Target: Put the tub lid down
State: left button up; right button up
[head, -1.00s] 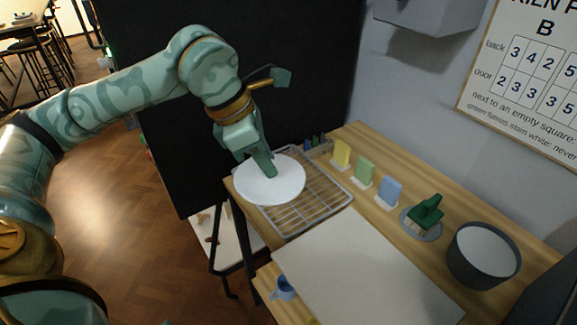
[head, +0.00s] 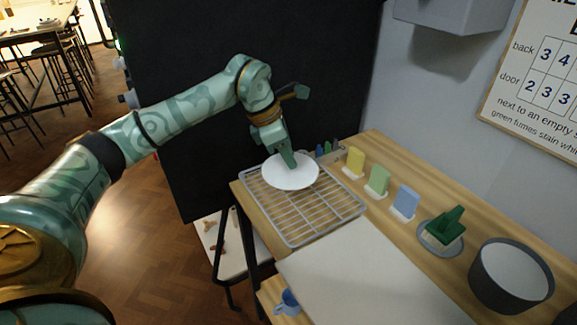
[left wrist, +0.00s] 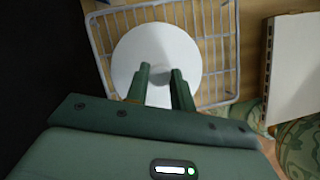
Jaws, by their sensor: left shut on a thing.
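The tub lid (head: 291,174) is a white round disc. In the head view it is over the back left part of the wire rack (head: 306,215); I cannot tell whether it touches the wires. My left gripper (head: 289,163) reaches down from above and is shut on the lid's top near its middle. In the left wrist view the fingers (left wrist: 160,75) meet the lid (left wrist: 158,50), and the rack (left wrist: 218,50) shows around it. My right gripper is not in view.
A dark grey tub (head: 510,276) stands at the right of the wooden table (head: 375,148). Yellow, green and blue tiles (head: 405,202) stand along the back, beside a green brush (head: 445,226) on a grey dish. A pale board (head: 370,280) lies in front. Much of the rack is bare.

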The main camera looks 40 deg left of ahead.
pick_arm(q)
notch_tip(320, 180, down, 3)
jog(key=shift+f+b, duration=0.2)
jog(key=shift+b, duration=0.4)
jog(key=shift+r, duration=0.15)
jog(key=o, duration=1)
jog(key=p+v, duration=0.4)
jog(key=v, duration=0.8)
